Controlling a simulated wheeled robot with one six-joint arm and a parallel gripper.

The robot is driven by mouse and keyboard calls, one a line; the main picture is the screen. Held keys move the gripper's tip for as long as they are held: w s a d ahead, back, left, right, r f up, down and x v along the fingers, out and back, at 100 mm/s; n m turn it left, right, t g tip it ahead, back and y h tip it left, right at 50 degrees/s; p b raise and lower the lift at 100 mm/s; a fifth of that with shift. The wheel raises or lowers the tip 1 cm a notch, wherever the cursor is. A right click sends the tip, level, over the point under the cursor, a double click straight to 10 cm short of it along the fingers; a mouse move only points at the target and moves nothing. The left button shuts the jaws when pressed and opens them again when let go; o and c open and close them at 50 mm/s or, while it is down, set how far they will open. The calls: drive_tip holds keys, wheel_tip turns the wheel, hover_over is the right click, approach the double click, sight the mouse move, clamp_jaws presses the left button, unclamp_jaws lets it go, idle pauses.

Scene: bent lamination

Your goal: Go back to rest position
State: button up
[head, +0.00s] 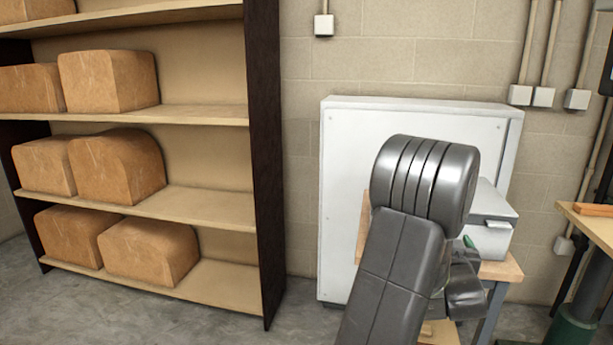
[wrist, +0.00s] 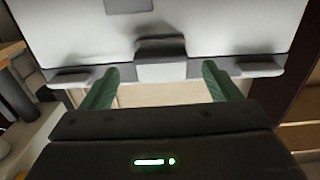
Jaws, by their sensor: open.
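My gripper (wrist: 160,92) shows in the wrist view with its two green fingers spread wide apart. In the head view, my grey arm rises in front of a small light grey machine (head: 494,222) on a wooden-topped stand (head: 500,270). The arm hides most of the gripper and part of the machine there.
A tall shelf unit (head: 262,170) with several brown blocks (head: 108,80) stands at the left. A white cabinet (head: 345,180) is against the block wall behind my arm. A wooden bench (head: 595,228) is at the right edge. Grey floor (head: 120,315) is clear in front of the shelf.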

drive_tip(key=x, duration=0.3)
drive_tip(key=shift+w+r+p, duration=0.1)
drive_tip(key=shift+w+p, duration=0.05)
drive_tip(key=shift+p, duration=0.3)
drive_tip(key=shift+m, duration=0.3)
drive_tip(key=shift+f+b, duration=0.25)
drive_tip(key=shift+b, duration=0.2)
drive_tip(key=v, duration=1.4)
drive_tip(key=x, duration=1.4)
drive_tip(key=shift+w+r, duration=0.1)
drive_tip(key=shift+r, duration=0.1)
drive_tip(key=m+p, duration=0.1)
drive_tip(key=p, duration=0.2)
drive_tip(key=m+p, duration=0.1)
drive_tip(key=p, duration=0.1)
drive_tip(key=m+p, duration=0.1)
drive_tip(key=p, duration=0.2)
drive_tip(key=shift+a+r+p, duration=0.25)
drive_tip(key=shift+a+p, duration=0.05)
drive_tip(key=shift+a, duration=0.05)
